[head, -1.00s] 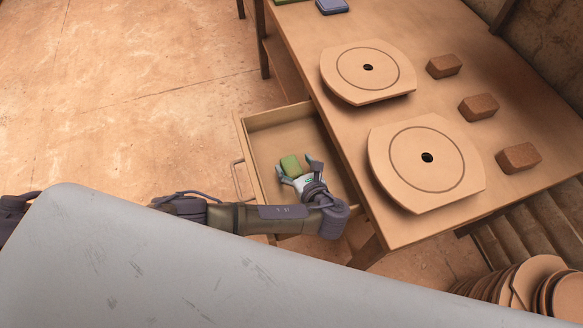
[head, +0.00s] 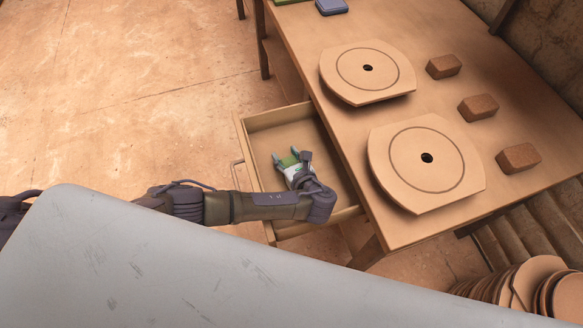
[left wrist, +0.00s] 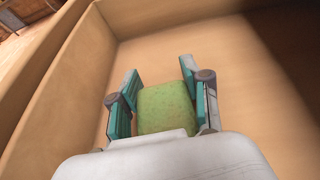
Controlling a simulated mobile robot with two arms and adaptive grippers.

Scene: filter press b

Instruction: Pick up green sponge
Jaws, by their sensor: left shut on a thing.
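The green sponge (left wrist: 165,108) is a small block inside the open drawer (head: 262,122). In the left wrist view it sits between the two teal fingers of my left gripper (left wrist: 163,100), which is shut on it. In the head view the left gripper (head: 288,159) reaches into the drawer from the front, and the sponge (head: 290,160) shows only in part between the fingers. I cannot tell whether the sponge still touches the drawer floor. My right gripper is not in view.
The wooden table (head: 300,45) holds two round-holed boards (head: 367,72) and several brown blocks (head: 478,107) at the right. A blue item (head: 332,6) lies at the far end. Stacked discs (head: 535,285) stand at bottom right.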

